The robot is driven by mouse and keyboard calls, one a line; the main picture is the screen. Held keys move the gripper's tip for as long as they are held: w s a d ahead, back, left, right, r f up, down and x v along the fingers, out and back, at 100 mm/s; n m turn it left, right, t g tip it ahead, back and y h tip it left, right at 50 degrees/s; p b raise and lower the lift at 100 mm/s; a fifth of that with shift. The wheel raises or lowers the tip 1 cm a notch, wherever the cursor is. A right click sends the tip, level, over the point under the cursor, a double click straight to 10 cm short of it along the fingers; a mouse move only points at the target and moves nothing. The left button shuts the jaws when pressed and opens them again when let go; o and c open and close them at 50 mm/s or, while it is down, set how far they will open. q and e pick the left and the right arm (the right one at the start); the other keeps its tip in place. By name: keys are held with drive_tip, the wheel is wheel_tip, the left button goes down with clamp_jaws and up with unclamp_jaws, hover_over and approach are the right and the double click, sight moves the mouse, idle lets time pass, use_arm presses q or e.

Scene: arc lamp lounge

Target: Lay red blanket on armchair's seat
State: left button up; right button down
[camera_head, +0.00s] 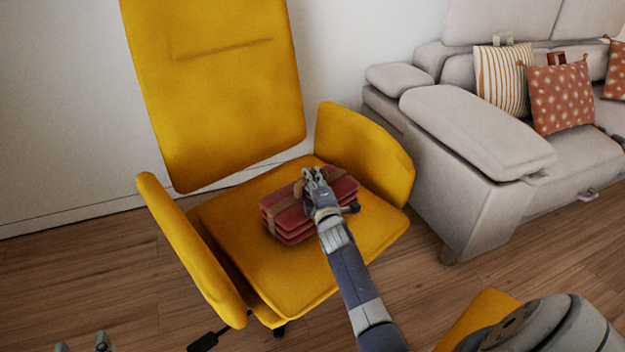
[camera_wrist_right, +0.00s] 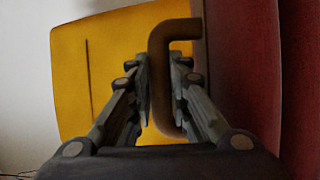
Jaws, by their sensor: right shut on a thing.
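The red blanket (camera_head: 288,223) is a folded, layered bundle with a brown strap around it, and it shows as a dark red surface (camera_wrist_right: 250,70) at the right of the right wrist view. It is over the seat (camera_head: 290,265) of the yellow armchair (camera_head: 225,80), between the armrests; I cannot tell if it rests fully on the seat. My right gripper (camera_head: 315,180) is above the bundle, shut on the brown strap handle (camera_wrist_right: 164,90), which shows between its fingers in the right wrist view. My left gripper (camera_head: 84,345) shows only its separated fingertips at the bottom left.
A light grey sofa (camera_head: 480,130) with a striped cushion (camera_head: 500,80) and a patterned red cushion (camera_head: 562,97) stands to the right. Another yellow piece (camera_head: 482,312) is at the bottom right, partly hidden. Wooden floor (camera_head: 100,270) is clear at the left.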

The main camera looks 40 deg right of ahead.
use_arm(q)
drive_tip(key=shift+w+r, duration=0.1)
drive_tip(key=shift+r, duration=0.1)
use_arm(e)
drive_tip(key=shift+r, duration=0.1)
drive_tip(key=c, duration=1.9)
unclamp_jaws()
drive_tip(key=shift+f, duration=0.2)
drive_tip(key=o, duration=0.4)
use_arm(q)
drive_tip(key=shift+r, duration=0.15)
use_arm(e)
drive_tip(key=shift+r, duration=0.15)
